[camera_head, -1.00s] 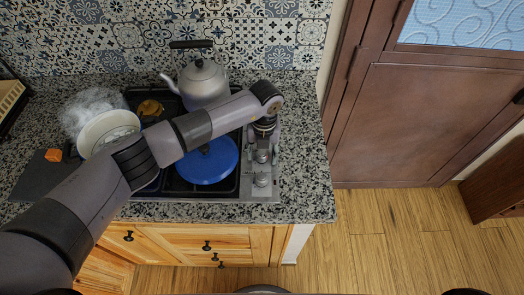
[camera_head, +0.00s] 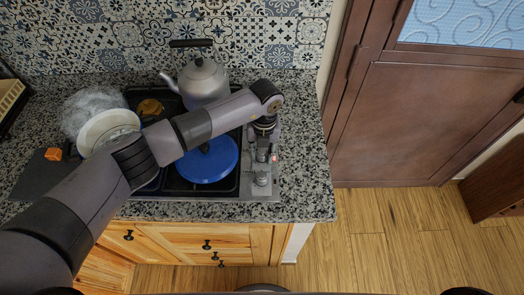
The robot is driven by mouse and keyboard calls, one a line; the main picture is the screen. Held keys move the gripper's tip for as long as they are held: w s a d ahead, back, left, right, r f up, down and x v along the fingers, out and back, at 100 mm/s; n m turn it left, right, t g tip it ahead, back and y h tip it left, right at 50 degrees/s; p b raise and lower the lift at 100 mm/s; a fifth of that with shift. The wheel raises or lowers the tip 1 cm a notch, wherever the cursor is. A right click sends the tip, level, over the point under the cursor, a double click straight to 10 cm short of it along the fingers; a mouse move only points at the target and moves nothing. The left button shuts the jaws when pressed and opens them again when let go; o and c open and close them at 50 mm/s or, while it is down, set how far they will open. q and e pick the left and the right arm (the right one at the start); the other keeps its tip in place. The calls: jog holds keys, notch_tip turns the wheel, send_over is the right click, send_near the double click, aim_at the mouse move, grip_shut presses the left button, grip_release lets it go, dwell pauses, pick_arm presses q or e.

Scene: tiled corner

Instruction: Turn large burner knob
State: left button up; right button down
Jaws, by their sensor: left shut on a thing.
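The stove's metal control strip (camera_head: 259,194) runs along the right side of the cooktop. A round silver knob (camera_head: 262,179) shows clear near its front end. My left arm reaches over the cooktop from the left, and my left gripper (camera_head: 263,153) points down at the strip, behind that knob. The gripper is shut on a burner knob, which its fingers mostly hide. A small red spot (camera_head: 273,158) shows at the gripper's right side. I cannot tell from markings which knob is the large burner's. My right gripper is not in view.
A blue lidded pan (camera_head: 208,166) sits on the cooktop under my left arm. A grey kettle (camera_head: 203,80) stands behind the arm. A white bowl (camera_head: 97,131) is at the left. Speckled counter (camera_head: 305,150) right of the strip is clear.

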pick_arm(q)
jog(key=shift+f+m+b, duration=0.2)
jog(key=shift+m+b, duration=0.5)
jog(key=shift+b, duration=0.3)
jog(key=m+b, duration=0.7)
jog(key=b, duration=0.2)
jog(key=shift+b, duration=0.35)
jog(key=shift+a+r+m+b, duration=0.1)
jog(key=shift+r+m+b, duration=0.05)
jog(key=shift+m+b, duration=1.15)
jog(key=shift+r, duration=0.1)
jog(key=o, duration=1.2)
jog(key=shift+c, duration=0.2)
